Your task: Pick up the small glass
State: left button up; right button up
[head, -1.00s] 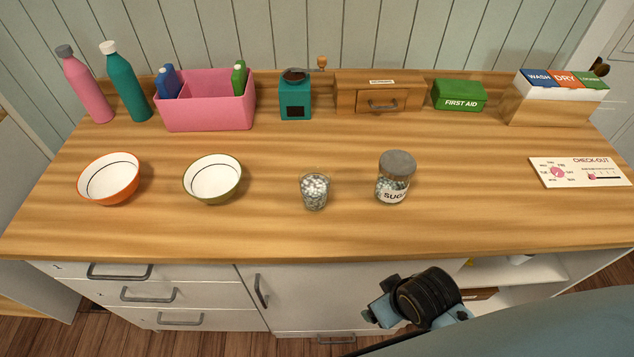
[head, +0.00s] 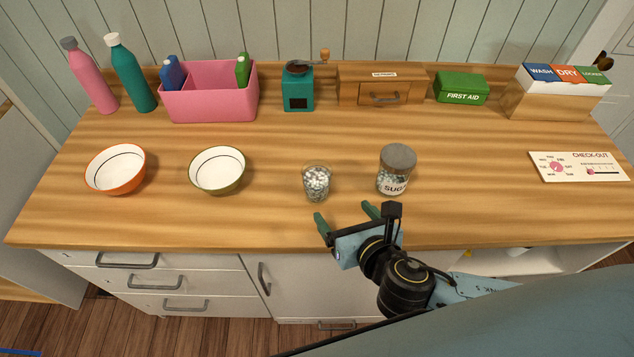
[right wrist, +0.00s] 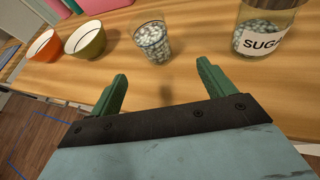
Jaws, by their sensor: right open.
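The small glass (head: 316,184) stands upright on the wooden counter, filled with pale bead-like pieces. It also shows in the right wrist view (right wrist: 153,43), beyond the fingertips. My right gripper (head: 345,215) is open and empty, with green fingers apart, above the counter's front edge. In the right wrist view the gripper (right wrist: 162,82) points toward the glass, with a gap between them. The glass lies ahead and slightly left of the middle between the fingers in that view. My left gripper is not in view.
A sugar jar (head: 396,171) with a grey lid stands right of the glass. A green-rimmed bowl (head: 217,171) and an orange bowl (head: 116,170) stand left. A pink caddy (head: 212,105), a grinder (head: 298,88) and a drawer box (head: 362,90) line the back. Counter between glass and front edge is clear.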

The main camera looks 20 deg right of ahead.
aim_at(312, 165)
jog(key=shift+w+a+n, duration=0.1)
jog(key=shift+w+n, duration=0.05)
jog(key=shift+n, duration=0.55)
jog(key=x, duration=0.7)
jog(key=shift+w+a+f+b, duration=0.1)
jog(key=shift+w+b, duration=0.2)
jog(key=shift+a+x, duration=0.15)
jog(key=shift+x, duration=1.25)
jog(key=shift+a+x, duration=0.15)
jog(key=shift+x, duration=1.2)
jog(key=c, duration=1.3)
jog(key=shift+r, duration=0.2)
jog(key=shift+r+p, duration=0.5)
jog(key=shift+r, duration=2)
jog(key=shift+r+p, duration=0.45)
jog(key=shift+r, duration=1.95)
